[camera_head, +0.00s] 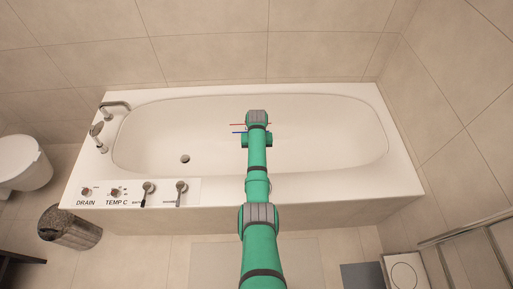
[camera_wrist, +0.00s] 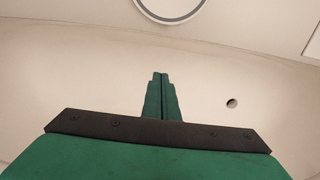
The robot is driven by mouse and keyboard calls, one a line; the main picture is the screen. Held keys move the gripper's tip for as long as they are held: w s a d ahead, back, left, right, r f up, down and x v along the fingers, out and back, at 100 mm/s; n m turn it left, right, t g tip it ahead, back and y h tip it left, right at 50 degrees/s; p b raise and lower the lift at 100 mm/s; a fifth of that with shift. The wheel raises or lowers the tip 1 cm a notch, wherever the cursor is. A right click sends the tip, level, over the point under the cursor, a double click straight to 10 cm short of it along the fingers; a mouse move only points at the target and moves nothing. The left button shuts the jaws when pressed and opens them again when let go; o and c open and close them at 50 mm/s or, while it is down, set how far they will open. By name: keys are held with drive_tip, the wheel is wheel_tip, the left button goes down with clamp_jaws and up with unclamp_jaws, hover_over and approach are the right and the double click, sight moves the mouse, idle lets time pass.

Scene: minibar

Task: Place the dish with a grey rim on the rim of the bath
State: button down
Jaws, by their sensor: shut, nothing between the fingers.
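The dish with a grey rim (camera_wrist: 170,18) shows at the top of the wrist view, cut off by the picture's edge. It is pale inside and appears to lie flat on the bath's rim (camera_wrist: 255,38), close to the inner edge. In the head view the dish is not visible; my arm covers part of the near rim. My gripper (camera_wrist: 160,75) is shut and empty over the inside of the bath (camera_head: 330,130). Its fingertips are apart from the dish, which lies beyond them in the wrist view.
A control panel (camera_head: 140,191) with several knobs is at the front left of the bath. A tap (camera_head: 115,105) and hand shower (camera_head: 96,130) are at the left end. The drain hole (camera_head: 185,159) is left of my arm. Tiled walls enclose the back and right.

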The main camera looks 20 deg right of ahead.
drive_tip(key=shift+w+d, duration=0.3)
drive_tip(key=shift+w, duration=0.7)
drive_tip(key=shift+w+d, duration=0.25)
drive_tip(key=shift+w, duration=0.75)
